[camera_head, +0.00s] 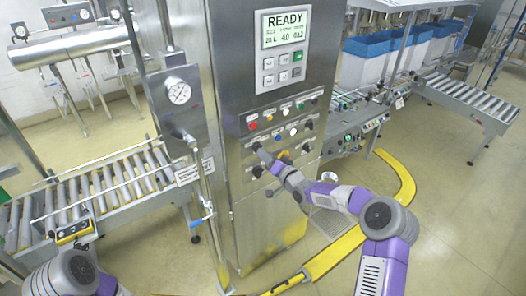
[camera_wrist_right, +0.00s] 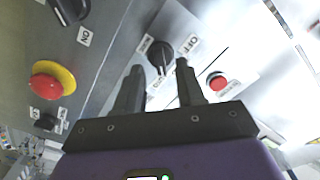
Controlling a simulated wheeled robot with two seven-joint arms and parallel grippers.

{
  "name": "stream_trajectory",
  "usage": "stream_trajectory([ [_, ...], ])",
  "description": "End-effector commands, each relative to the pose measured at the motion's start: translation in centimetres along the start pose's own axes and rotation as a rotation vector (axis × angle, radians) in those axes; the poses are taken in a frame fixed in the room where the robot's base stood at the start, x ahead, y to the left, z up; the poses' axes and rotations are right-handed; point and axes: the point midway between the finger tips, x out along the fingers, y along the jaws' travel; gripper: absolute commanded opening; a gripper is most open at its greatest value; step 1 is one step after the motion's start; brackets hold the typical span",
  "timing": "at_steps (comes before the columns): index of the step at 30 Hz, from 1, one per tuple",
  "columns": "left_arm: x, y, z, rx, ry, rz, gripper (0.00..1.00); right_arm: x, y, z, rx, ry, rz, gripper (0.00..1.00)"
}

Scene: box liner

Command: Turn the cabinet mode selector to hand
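The steel cabinet (camera_head: 265,200) stands in the middle of the head view, with rows of buttons and knobs under its display. My right gripper (camera_head: 260,151) reaches the left part of its lower control rows. In the right wrist view, a black selector knob (camera_wrist_right: 160,54) with small labels around it lies just ahead of and between the fingertips of this gripper (camera_wrist_right: 157,72). The fingers are apart; I cannot tell whether either touches the knob. My left gripper is out of view; only part of that arm shows at bottom left.
A red button on yellow (camera_wrist_right: 52,78), another red button (camera_wrist_right: 217,82) and a black knob by an ON label (camera_wrist_right: 68,10) sit near the gripper. A gauge panel (camera_head: 179,95) and pipe stand left of the cabinet. A yellow floor barrier (camera_head: 335,255) runs at right.

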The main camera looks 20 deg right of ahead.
Motion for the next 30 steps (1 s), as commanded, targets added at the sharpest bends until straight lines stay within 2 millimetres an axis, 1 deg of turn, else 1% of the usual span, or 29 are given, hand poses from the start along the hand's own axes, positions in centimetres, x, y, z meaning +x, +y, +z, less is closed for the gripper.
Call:
stream_trajectory([
  [1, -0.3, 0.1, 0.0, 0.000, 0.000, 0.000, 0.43, 0.6, -0.1, -0.1, 0.000, 0.001, -0.001, 0.38],
  [3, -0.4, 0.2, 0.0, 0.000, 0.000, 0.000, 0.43, 1.3, -0.1, 0.0, 0.000, 0.000, -0.001, 0.38],
  [6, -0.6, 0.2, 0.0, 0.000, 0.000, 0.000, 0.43, 2.0, -0.1, 0.0, 0.000, 0.000, 0.000, 0.38],
  [10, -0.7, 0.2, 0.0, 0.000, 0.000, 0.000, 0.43, 2.4, 0.0, 0.0, 0.000, 0.000, 0.000, 0.38],
  [17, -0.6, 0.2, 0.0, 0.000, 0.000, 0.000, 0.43, 2.4, 0.0, 0.0, 0.000, 0.000, 0.001, 0.38],
  [18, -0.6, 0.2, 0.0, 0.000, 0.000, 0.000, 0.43, 2.4, 0.0, 0.0, 0.000, 0.000, 0.001, 0.37],
  [25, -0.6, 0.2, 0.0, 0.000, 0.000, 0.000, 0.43, 2.4, 0.0, 0.0, 0.000, 0.000, 0.001, 0.02],
  [26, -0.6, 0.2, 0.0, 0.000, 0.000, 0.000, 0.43, 2.4, 0.0, 0.0, 0.000, 0.000, 0.001, 0.00],
  [30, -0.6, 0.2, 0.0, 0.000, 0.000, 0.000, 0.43, 2.4, 0.0, 0.0, 0.000, 0.000, 0.001, 0.00],
])
